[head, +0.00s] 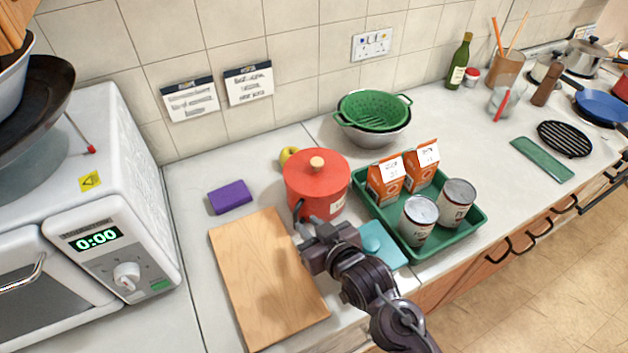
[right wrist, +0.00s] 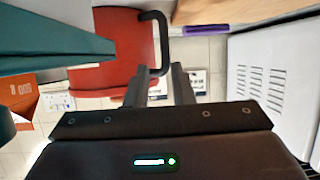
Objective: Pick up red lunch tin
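The red lunch tin (head: 317,187), round with a red lid and a pale wooden knob, stands upright on the counter behind the cutting board. Its red side fills the upper left of the right wrist view (right wrist: 115,45), with a dark loop handle (right wrist: 160,35) sticking out. My right gripper (head: 306,214) is at the tin's front left side. Its two fingers (right wrist: 158,82) are apart, with the handle's end in front of the gap between them. I cannot tell whether they touch it. My left gripper is not in view.
A wooden board (head: 262,285) lies at front left, a purple sponge (head: 230,197) behind it. A green tray (head: 465,228) with cartons and cans stands right of the tin. A yellow fruit (head: 288,155) sits behind the tin. A white microwave (head: 90,220) is at left.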

